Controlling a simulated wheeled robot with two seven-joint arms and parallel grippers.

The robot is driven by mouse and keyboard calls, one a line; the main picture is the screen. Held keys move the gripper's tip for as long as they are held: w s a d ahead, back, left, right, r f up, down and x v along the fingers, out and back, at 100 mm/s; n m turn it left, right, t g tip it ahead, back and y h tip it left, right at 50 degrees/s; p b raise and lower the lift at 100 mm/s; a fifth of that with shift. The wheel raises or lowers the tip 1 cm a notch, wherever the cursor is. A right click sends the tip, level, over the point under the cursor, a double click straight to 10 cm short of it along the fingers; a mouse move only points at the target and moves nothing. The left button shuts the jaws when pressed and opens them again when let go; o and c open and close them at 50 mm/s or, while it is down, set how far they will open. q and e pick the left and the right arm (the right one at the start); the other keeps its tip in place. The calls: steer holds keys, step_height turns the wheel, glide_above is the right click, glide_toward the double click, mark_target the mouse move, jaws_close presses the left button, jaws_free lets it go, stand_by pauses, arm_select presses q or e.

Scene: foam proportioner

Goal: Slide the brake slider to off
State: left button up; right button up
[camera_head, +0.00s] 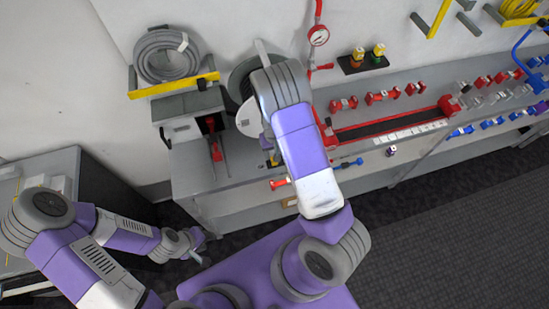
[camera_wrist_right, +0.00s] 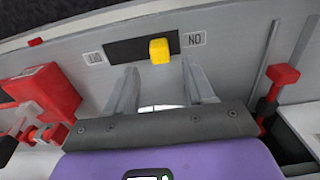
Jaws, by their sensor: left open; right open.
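The brake slider is a yellow knob (camera_wrist_right: 160,50) in a black slot (camera_wrist_right: 132,47) on a light grey panel. It sits toward the slot's right end, near an upside-down ON label (camera_wrist_right: 194,39). A second small label (camera_wrist_right: 93,58) is at the slot's left end. My right gripper (camera_wrist_right: 157,68) is open, with its fingers spread to either side just below the knob in the right wrist view; I cannot tell if either touches it. In the head view my right arm hides that gripper. My left gripper (camera_head: 193,247) is open and empty, low over the floor beside the bench.
In the right wrist view, a red block (camera_wrist_right: 42,92) is on the left and a red-tipped lever (camera_wrist_right: 281,76) on the right. In the head view, a hose coil (camera_head: 166,55) and a gauge (camera_head: 318,35) are at the wall. Red and blue valves line the bench.

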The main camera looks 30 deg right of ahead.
step_height(320, 180, down, 6)
steer(key=shift+f, duration=0.15)
steer(key=shift+c, duration=0.3)
jaws_close()
